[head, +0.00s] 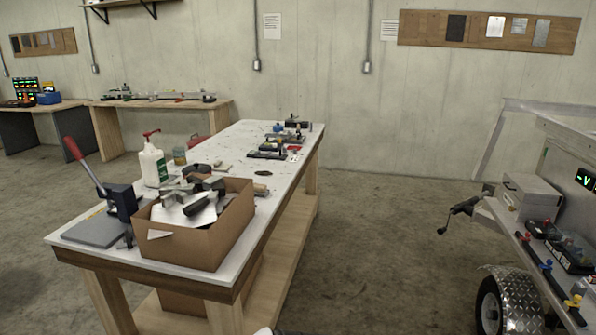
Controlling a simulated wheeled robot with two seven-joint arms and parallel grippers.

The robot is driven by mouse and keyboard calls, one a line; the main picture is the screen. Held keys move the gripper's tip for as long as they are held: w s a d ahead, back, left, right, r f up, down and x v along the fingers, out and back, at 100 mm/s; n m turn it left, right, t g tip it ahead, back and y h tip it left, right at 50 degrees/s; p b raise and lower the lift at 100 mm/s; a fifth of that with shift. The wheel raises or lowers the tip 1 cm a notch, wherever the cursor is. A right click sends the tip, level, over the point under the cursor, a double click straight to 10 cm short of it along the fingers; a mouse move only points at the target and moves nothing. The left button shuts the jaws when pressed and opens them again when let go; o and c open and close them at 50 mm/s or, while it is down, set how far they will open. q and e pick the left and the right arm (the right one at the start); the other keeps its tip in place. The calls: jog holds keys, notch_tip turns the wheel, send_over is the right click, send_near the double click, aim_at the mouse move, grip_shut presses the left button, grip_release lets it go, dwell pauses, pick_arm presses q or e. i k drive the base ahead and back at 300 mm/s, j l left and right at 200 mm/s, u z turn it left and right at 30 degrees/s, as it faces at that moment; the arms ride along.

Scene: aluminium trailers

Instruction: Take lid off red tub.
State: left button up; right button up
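No tub with a lid can be made out clearly. A small red shape (196,139) shows behind the far left edge of the white-topped workbench (226,150), partly hidden by the bench and the things on it. I cannot tell whether it is the red tub, and no lid can be made out on it.
A cardboard box (200,250) of metal scraps, a red-handled press (120,200) and a white pump bottle (152,165) crowd the bench's near end. A trailer (560,215) with a wheel stands at right. Bare concrete floor (390,260) lies between bench and trailer.

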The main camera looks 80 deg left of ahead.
aim_at(196, 168)
jog(key=u, duration=0.5)
jog(key=j+u, duration=0.1)
jog(key=u, duration=0.85)
jog(key=j+u, duration=0.1)
jog(key=u, duration=0.9)
jog(key=i+u, duration=0.1)
jog(key=u, duration=0.85)
jog(key=i+l, duration=0.2)
